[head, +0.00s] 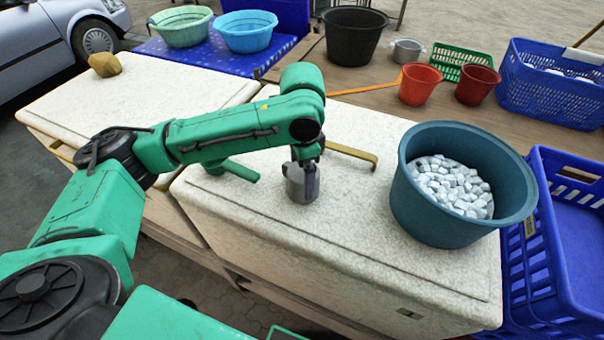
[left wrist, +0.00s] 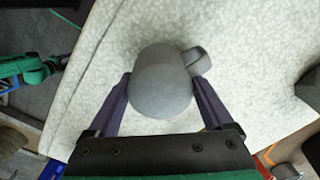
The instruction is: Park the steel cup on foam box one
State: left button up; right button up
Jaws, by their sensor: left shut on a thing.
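The grey steel cup (head: 297,190) is upright at the middle of the head view, over the lid of a white foam box (head: 370,250). I cannot tell whether its base touches the lid. My left gripper (head: 309,172) comes down on the cup from above and is shut on it. In the left wrist view, the cup (left wrist: 160,88) sits between the two dark fingers, its handle toward the upper right. A second white foam box (head: 140,105) stands to the left. No visible label shows which is box one.
A blue tub (head: 405,205) of white pieces stands on the right end of the nearer box. A yellow-brown bar handle (head: 352,154) lies just behind the cup. A yellowish lump (head: 104,64) sits on the left box, whose lid is otherwise mostly clear. A blue crate (head: 545,250) stands at right.

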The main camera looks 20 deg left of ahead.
aim_at(302, 170)
pick_arm(q)
jog(key=shift+f, duration=0.1)
jog(key=o, duration=1.1)
jog(key=shift+w, duration=0.1)
jog(key=shift+o, duration=0.2)
notch_tip(302, 170, up, 11)
jog(key=shift+r, duration=0.65)
